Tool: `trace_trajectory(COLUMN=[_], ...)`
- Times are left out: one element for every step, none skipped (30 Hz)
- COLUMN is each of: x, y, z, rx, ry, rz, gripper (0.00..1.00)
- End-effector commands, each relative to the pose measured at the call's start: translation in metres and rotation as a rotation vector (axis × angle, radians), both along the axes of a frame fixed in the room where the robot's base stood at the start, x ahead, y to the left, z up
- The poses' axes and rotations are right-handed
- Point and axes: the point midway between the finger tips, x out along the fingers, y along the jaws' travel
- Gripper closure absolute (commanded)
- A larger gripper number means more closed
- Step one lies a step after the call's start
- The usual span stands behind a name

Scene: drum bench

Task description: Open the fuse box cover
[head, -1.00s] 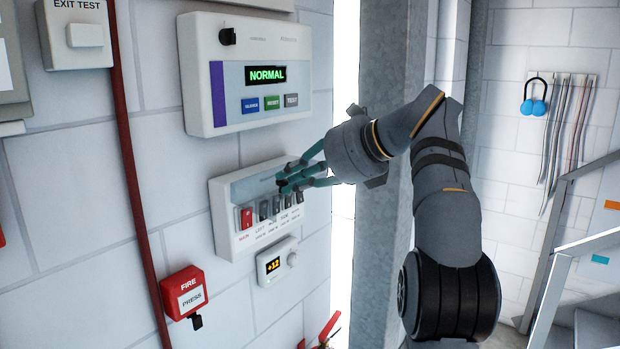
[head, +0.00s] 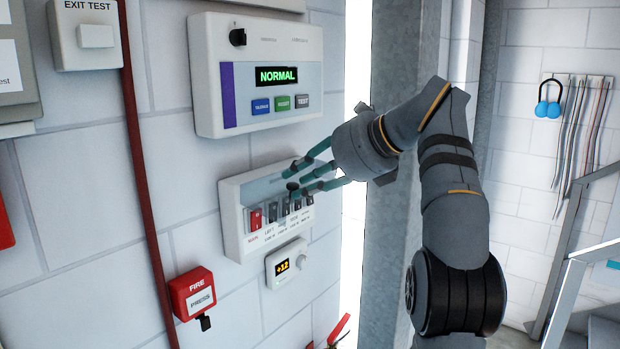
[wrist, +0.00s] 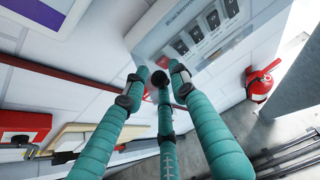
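The fuse box (head: 232,212) is a white wall box with a red main switch and several dark switches in a row. A pale, see-through cover panel seems to lie over its upper part; no gap at its edges is clear. It also shows at the top of the wrist view (wrist: 147,42). My gripper (head: 291,184) has three teal fingers with dark tips, in front of the box's upper middle. In the wrist view its tips (wrist: 160,78) lie close together near the box's lower edge, with nothing visible between them. Contact with the cover cannot be told.
An alarm panel (head: 207,85) reading NORMAL hangs above the box. A grey steel column (head: 405,50) stands to the right.

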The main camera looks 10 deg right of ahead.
Motion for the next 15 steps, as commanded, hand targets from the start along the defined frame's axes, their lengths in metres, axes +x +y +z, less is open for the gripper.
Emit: trace_trajectory(x=[-0.0012,-0.0012,-0.0013,-0.0014,-0.0015,-0.0015,-0.0016,-0.0017,-0.0017,-0.0016,-0.0015,-0.0014,-0.0013,-0.0012,-0.0011], y=[0.01,0.01,0.0102,0.0103,0.0103,0.0104,0.0105,0.0106,0.0103,0.0097,0.0091,0.0083,0.0077,0.0071,0.0064], z=[-0.0009,-0.0008,-0.0005,-0.0004,-0.0001,0.0001,0.0002,0.0005,0.0007,0.0008,0.0009,0.001,0.0011,0.0012,0.0013], rx=[0.01,0.011,0.011,0.011,0.011,0.012,0.012,0.011,0.011,0.011,0.01,0.009,0.008,0.008,0.007], ry=[0.007,0.006,0.005,0.005,0.005,0.004,0.004,0.003,0.002,0.002,0.001,0.001,0.0,0.0,-0.001], rz=[0.022,0.022,0.022,0.022,0.022,0.022,0.022,0.023,0.022,0.021,0.019,0.018,0.016,0.015,0.013], gripper=[0.69,0.67,0.65,0.63,0.62,0.62,0.62,0.62,0.62,0.62,0.62,0.62,0.62,0.62,0.62])
